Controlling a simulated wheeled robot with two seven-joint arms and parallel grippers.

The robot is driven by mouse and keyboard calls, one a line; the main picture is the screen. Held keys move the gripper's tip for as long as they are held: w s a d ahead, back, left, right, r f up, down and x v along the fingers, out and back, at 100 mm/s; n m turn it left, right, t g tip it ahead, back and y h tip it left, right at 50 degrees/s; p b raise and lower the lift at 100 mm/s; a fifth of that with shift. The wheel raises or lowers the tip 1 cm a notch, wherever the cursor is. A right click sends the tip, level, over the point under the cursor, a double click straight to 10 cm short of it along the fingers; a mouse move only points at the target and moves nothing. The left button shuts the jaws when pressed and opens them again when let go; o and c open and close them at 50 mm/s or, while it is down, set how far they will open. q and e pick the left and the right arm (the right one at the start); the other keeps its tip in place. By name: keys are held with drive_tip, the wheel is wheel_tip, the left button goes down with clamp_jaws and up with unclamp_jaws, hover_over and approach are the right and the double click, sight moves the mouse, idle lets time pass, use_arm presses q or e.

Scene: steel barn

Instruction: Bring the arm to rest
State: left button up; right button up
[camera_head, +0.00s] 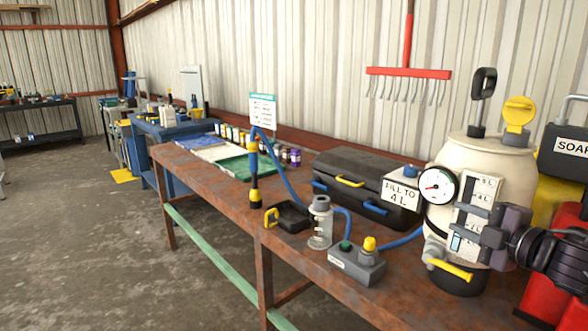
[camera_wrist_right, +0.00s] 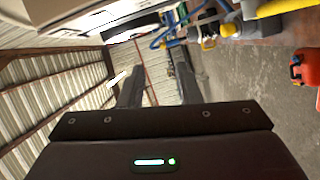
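My right gripper (camera_head: 488,228) comes in from the right in the head view. It is in front of the cream tank (camera_head: 440,190) and covers part of its level scale (camera_head: 470,214). I cannot tell from this view whether it touches the tank. In the right wrist view its two dark fingers (camera_wrist_right: 158,78) stand apart with nothing between them, and wall and a red beam show through the gap. My left gripper and left arm are not in the head view.
A rusty workbench (camera_head: 225,182) carries a black case (camera_head: 340,170), a grey control box (camera_head: 357,266), a clear bottle (camera_head: 319,225) and a blue hose (camera_head: 281,172). A red jug (camera_wrist_right: 306,68) stands on the floor in the wrist view. Open floor (camera_head: 75,220) lies left of the bench.

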drive_tip(key=s+a+f+m+g+h, duration=0.1)
drive_tip(key=s+a+f+m+h, duration=0.15)
drive_tip(key=f, duration=0.35)
drive_tip(key=s+a+f+m+g+h, duration=0.1)
drive_tip(key=a+f+m, duration=0.15)
drive_tip(key=f, duration=0.45)
drive_tip(key=s+a+f+m+h, duration=0.2)
drive_tip(key=f+m, duration=0.2)
drive_tip(key=f, duration=0.2)
drive_tip(key=s+a+f+m+g, duration=0.3)
drive_tip(key=s+f, duration=0.1)
drive_tip(key=s, duration=0.3)
drive_tip(key=s+a+f+m+g, duration=0.25)
drive_tip(key=s+f+g, duration=0.2)
drive_tip(key=s, duration=0.35)
drive_tip(key=s+a+f+m+g, duration=0.2)
drive_tip(key=s+f+m, duration=0.15)
drive_tip(key=s, duration=0.35)
drive_tip(key=s+f+g, duration=0.1)
drive_tip(key=s+f, duration=0.1)
drive_tip(key=f, duration=1.4)
drive_tip(key=s+f+g, duration=0.1)
drive_tip(key=s+f, duration=0.1)
drive_tip(key=f, duration=1.5)
drive_tip(key=s+d+f+g+p, duration=0.1)
drive_tip(key=s+d+f, duration=0.2)
drive_tip(key=s+f, duration=1.2)
drive_tip(key=s, duration=0.3)
drive_tip(key=shift+d+h, duration=0.15)
drive_tip(key=shift+h, duration=0.2)
